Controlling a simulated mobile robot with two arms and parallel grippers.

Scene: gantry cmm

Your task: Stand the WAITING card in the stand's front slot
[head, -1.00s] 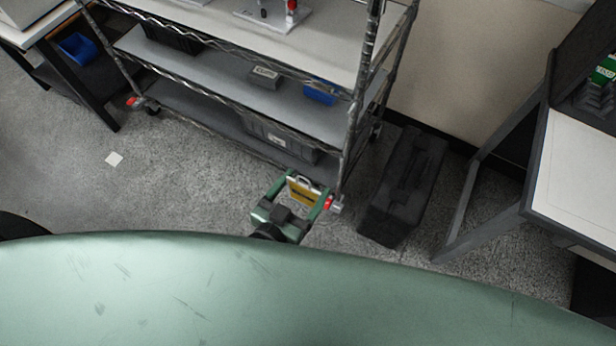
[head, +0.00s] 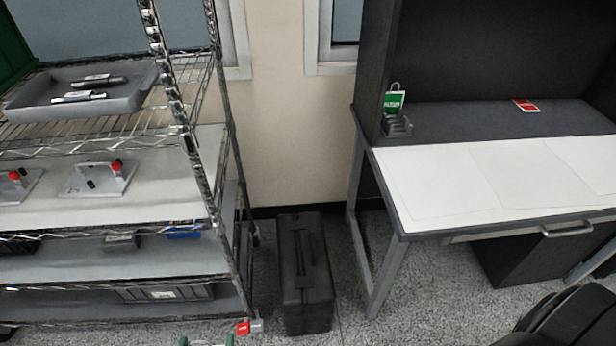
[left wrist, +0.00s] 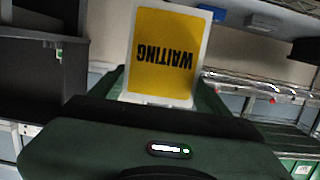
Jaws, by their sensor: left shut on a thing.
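The WAITING card is yellow with a white border (left wrist: 165,52). In the left wrist view it stands up from between the fingers of my left gripper (left wrist: 163,92), its lettering upside down. My left gripper is shut on the card's edge. In the head view only the green fingertips of my left gripper (head: 207,341) show at the bottom edge, low beside the wire rack. The grey stand (head: 398,127) is at the left end of the desk's raised dark shelf, with a green card (head: 393,102) in it. I cannot make out its front slot clearly. My right gripper is out of view.
A red card (head: 525,105) lies on the dark desk shelf. The white-topped desk (head: 480,180) is clear in front of the stand. A black case (head: 304,270) stands on the floor between the wire rack (head: 120,215) and desk. A dark rounded object (head: 575,320) is at lower right.

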